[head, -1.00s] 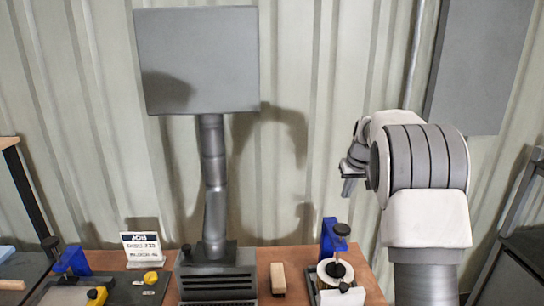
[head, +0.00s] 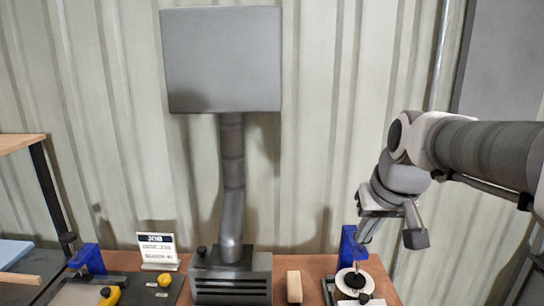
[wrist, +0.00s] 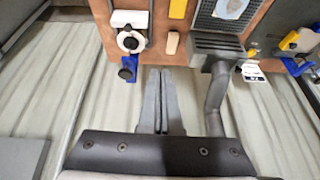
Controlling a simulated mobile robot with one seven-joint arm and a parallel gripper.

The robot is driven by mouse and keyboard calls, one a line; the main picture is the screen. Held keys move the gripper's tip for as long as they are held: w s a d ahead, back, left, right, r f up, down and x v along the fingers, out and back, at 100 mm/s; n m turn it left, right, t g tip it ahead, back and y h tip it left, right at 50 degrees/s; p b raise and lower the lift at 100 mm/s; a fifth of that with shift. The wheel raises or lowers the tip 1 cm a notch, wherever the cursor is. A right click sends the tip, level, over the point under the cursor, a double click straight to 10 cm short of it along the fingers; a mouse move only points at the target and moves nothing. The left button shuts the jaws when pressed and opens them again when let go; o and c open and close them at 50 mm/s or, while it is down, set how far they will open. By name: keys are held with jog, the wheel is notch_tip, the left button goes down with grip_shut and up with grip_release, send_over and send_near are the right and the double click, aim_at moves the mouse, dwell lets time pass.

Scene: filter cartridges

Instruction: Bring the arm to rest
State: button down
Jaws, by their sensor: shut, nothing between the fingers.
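My gripper (head: 366,236) hangs at the right in the head view, fingers pointing down, beside and partly overlapping the view of a blue clamp (head: 348,244). In the wrist view my gripper (wrist: 158,74) shows two grey fingers close together with nothing between them. Its tips appear just short of the brown bench edge, in front of the pale wall. The bent arm (head: 485,150) reaches in from the right edge. I cannot tell the exact gap between the fingers and the bench.
The bench (wrist: 180,63) carries a round white part (head: 354,281), a wooden block (head: 294,286), a grey duct unit (head: 231,276), a sign (head: 158,251) and a second blue clamp (head: 88,259). A grey panel (head: 222,60) stands above the duct. The wall area between panel and arm is clear.

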jog(key=s+a+f+b, duration=0.1)
jog(key=s+f, duration=0.2)
jog(key=s, duration=0.4)
jog(key=s+a+f+b, duration=0.1)
jog(key=s+f, duration=0.3)
jog(key=s, duration=0.4)
jog(key=shift+s+a+f, duration=0.3)
jog(key=shift+a, duration=0.05)
